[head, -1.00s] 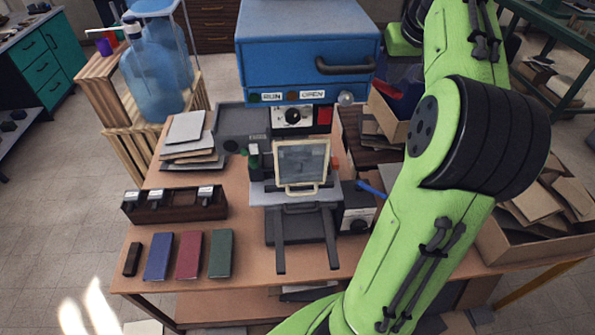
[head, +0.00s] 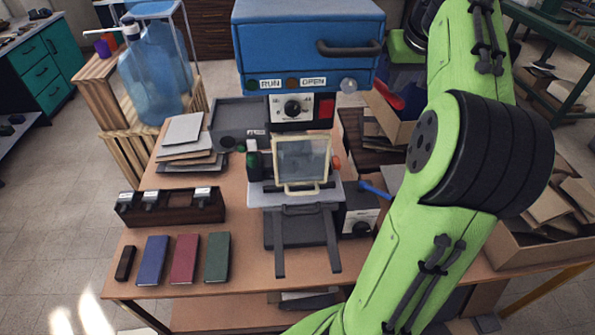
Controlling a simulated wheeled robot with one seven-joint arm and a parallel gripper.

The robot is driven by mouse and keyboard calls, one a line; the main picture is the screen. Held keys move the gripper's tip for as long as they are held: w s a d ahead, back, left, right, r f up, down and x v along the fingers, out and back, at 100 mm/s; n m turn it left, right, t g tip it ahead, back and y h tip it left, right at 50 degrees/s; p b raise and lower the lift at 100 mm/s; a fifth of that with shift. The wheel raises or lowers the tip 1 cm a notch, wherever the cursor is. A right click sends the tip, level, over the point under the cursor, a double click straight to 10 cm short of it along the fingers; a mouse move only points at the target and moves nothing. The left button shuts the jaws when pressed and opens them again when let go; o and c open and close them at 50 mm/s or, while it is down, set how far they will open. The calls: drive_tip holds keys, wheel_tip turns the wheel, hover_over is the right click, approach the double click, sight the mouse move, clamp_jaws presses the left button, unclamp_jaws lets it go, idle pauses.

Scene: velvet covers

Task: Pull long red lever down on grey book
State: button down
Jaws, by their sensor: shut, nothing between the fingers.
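A long red bar (head: 388,94), which looks like the lever, slants down to the right beside the blue press head (head: 300,40), partly in front of a cardboard box. A cream-framed grey plate (head: 302,159) stands on the press bed (head: 265,193) below the head; I cannot tell whether it is the grey book. Grey flat covers (head: 183,129) lie stacked at the left. My green arm crosses the right side and runs out at the bottom edge. My gripper is outside the view, so its place relative to the lever is hidden.
A blue-tipped handle (head: 374,189) juts out at the press bed's right. Blue, red and green books (head: 184,258) lie at the table's front left, below a dark rack (head: 170,208). Water jugs (head: 150,72) stand back left. Cardboard boxes (head: 525,232) stand at right.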

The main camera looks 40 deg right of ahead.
sight(398, 97)
drive_tip(key=shift+s+a+f+b, duration=0.1)
drive_tip(key=shift+f+b, duration=0.65)
drive_tip(key=shift+f, duration=0.05)
wheel_tip(398, 97, down, 3)
drive_tip(key=b, duration=0.3)
drive_tip(key=shift+s+f+b, duration=0.1)
drive_tip(key=shift+f+b, duration=0.1)
drive_tip(key=shift+b, duration=0.15)
drive_tip(key=shift+f+b, duration=1.3)
drive_tip(key=shift+f, duration=0.25)
drive_tip(key=shift+w+f+b, duration=0.15)
drive_tip(key=shift+f+b, duration=0.25)
drive_tip(key=shift+f, duration=0.25)
drive_tip(key=shift+w+f+b, duration=0.15)
drive_tip(key=shift+f+b, duration=0.2)
drive_tip(key=shift+f, duration=0.25)
